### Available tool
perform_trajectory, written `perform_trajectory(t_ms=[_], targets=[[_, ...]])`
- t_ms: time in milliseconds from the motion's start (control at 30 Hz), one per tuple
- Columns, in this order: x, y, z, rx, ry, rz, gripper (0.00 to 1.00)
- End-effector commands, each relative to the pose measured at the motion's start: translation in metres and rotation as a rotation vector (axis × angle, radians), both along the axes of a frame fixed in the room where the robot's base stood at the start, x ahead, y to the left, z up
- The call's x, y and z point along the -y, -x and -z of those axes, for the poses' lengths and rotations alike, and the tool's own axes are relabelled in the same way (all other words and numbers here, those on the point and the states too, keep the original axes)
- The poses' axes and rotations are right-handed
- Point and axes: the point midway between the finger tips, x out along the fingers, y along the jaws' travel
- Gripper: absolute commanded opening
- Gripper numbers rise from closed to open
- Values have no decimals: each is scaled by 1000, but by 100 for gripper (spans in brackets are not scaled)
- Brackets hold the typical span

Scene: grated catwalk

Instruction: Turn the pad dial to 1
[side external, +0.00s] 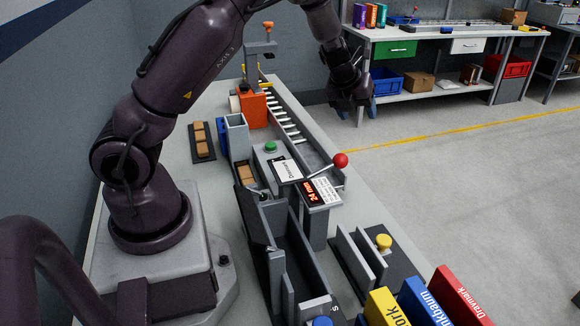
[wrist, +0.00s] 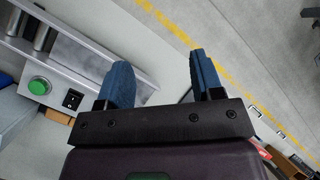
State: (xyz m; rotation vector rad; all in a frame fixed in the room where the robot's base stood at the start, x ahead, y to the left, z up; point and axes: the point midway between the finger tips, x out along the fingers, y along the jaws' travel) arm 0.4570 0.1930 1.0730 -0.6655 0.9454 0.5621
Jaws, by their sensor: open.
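My gripper (side external: 357,108) hangs at the end of the raised arm, to the right of the bench and above the floor. Its blue fingers are apart with nothing between them; the wrist view also shows the open gripper (wrist: 160,60). I cannot pick out a dial marked with numbers in either view. A small black knob (side external: 264,195) sits beside the grey chute, and a yellow knob (side external: 383,241) stands on the dark plate at the front right. Their markings are too small to read. My gripper is apart from both.
The bench holds a green button (side external: 270,147), a red-ball lever (side external: 341,160), a "24 mm" display (side external: 289,197), a roller track (side external: 283,119) and an orange block (side external: 252,108). The wrist view shows the green button (wrist: 39,86) beside a black switch (wrist: 73,99). Open floor lies right.

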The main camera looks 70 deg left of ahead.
Motion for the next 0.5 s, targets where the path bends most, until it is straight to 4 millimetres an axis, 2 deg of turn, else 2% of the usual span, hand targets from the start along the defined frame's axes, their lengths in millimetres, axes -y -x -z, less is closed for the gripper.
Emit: perform_trajectory(t_ms=[33,100,167,300,400,500], targets=[[-1,10,16,-133,-34,144,60],[-3,30,29,-327,-57,339,60],[-6,50,32,-488,-59,481,60],[-10,89,15,-768,-10,717,60],[-5,108,8,-875,51,811,60],[0,116,7,-904,95,851,60]])
